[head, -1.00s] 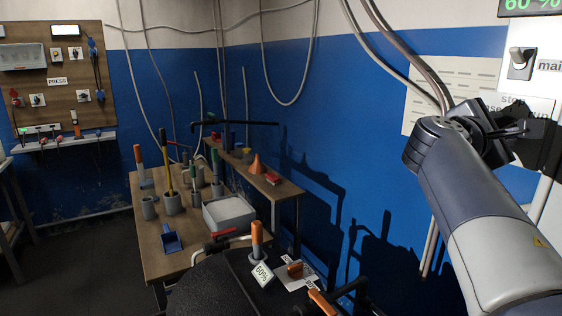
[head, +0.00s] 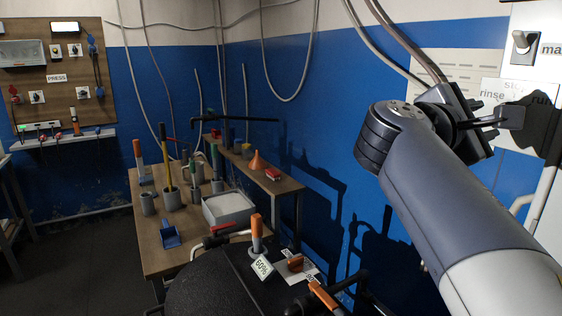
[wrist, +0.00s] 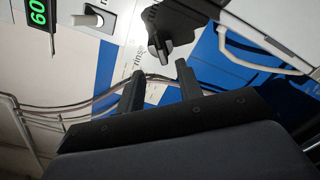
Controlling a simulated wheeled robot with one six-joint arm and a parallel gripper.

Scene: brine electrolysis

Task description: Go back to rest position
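My gripper (head: 497,122) is at the upper right of the head view, in front of the white panel with the "rinse" and "run" labels. In the wrist view my gripper (wrist: 157,75) has its two dark fingers apart with nothing between them, so it is open. A black handle-like part (wrist: 162,35) lies beyond the fingertips in the wrist view, apart from them as far as I can tell. In the head view a dark shape beside the fingers is partly hidden, and I cannot tell handle from shadow. My arm reaches in from the lower right.
A grey lever switch (head: 521,42) is on the panel above my gripper. A wooden bench (head: 160,262) holds cups, tools and a white tray (head: 229,222). A dark round surface (head: 205,290) stands in front. Hoses (head: 402,50) hang along the blue wall.

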